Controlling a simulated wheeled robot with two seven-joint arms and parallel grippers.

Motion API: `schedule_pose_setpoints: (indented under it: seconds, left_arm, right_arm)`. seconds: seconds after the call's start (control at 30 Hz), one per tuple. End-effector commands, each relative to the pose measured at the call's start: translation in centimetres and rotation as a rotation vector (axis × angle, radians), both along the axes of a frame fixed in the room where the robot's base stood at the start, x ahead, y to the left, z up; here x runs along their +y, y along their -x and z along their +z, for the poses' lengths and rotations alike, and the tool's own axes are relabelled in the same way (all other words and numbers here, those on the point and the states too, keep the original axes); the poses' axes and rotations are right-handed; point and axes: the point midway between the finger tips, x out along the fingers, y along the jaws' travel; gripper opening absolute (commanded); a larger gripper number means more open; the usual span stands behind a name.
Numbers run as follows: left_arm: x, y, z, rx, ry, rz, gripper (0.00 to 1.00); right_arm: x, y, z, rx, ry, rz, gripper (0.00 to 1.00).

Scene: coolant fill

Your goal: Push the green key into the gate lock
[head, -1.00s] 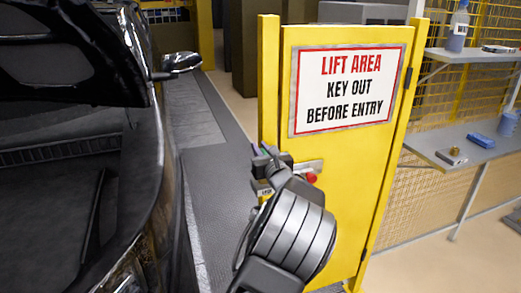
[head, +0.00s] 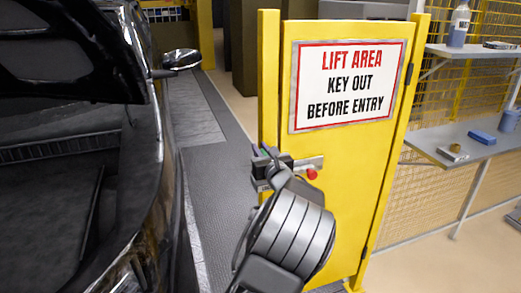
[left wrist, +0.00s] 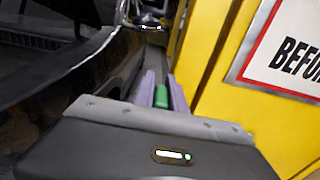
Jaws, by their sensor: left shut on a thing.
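The yellow gate (head: 345,190) stands upright in the middle of the head view. Its lock (head: 308,163) shows as a metal plate with a red knob (head: 312,174), just right of my left gripper. My left gripper (head: 264,154) is at the gate's left post and shut on the green key. A bit of green shows between the fingertips in the head view. In the left wrist view the green key (left wrist: 161,97) sits between two pale purple fingers. The key's tip and any keyhole are hidden, so I cannot tell whether they touch. My right gripper is out of view.
A dark car (head: 75,190) with its hood up fills the left. A sign (head: 346,85) is fixed to the gate. Shelves (head: 470,145) with a bottle (head: 459,24) and a blue item (head: 481,138) stand at the right. Grey floor (head: 210,130) lies between car and gate.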

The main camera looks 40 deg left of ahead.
Motion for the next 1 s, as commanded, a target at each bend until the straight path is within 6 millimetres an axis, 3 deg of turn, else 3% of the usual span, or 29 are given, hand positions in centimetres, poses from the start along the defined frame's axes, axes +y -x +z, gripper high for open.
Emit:
schedule_pose_setpoints:
  seconds: [0.67, 0.7, 1.0]
  left_arm:
    - [0.0, 0.0, -1.8, -0.001, 0.001, 0.000, 0.00]
    - [0.0, 0.0, -1.8, -0.001, 0.001, 0.000, 0.17]
    - [0.0, 0.0, -1.7, 0.000, 0.000, 0.000, 0.41]
  right_arm:
    - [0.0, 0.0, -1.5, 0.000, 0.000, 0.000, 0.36]
    - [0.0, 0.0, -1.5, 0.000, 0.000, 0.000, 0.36]
    - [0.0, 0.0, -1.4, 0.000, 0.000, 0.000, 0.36]
